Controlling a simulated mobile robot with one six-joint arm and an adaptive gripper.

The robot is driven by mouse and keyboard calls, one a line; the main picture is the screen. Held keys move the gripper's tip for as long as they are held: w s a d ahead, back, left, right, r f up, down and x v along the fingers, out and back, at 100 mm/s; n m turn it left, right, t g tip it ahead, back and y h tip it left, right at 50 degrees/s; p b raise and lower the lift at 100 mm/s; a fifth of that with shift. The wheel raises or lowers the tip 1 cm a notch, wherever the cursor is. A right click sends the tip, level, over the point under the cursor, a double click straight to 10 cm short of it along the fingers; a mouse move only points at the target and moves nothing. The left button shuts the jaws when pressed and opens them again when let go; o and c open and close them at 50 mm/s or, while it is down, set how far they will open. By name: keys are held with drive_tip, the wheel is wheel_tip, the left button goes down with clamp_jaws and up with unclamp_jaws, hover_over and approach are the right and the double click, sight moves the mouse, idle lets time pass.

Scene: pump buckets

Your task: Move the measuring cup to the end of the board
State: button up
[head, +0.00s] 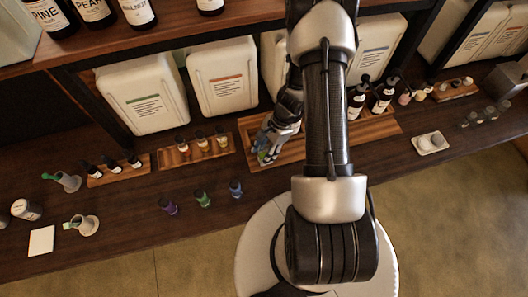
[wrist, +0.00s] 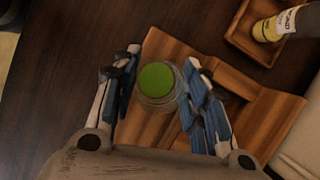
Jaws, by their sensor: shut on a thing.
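The measuring cup (wrist: 156,92) is a small clear round vessel showing green inside, seen from above in the wrist view. My gripper (wrist: 155,88) is shut on it, with one blue-padded finger at each side. The wooden board (wrist: 269,112) lies below and to the right, with the cup over its left end. I cannot tell whether the cup touches the board. In the head view my gripper (head: 267,149) is at the left end of the long board (head: 380,127), and the cup (head: 263,156) shows only as a small greenish patch. My arm hides the board's middle.
A small tray with three bottles (head: 197,150) stands just left of the board. White canisters (head: 222,76) stand behind. Dark bottles (head: 381,95) stand at the board's right part. Purple (head: 168,206), green (head: 203,198) and blue (head: 236,188) vials stand near the front edge.

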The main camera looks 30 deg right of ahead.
drive_tip(key=shift+f, duration=0.15)
drive_tip(key=o, duration=1.2)
drive_tip(key=shift+r, duration=0.2)
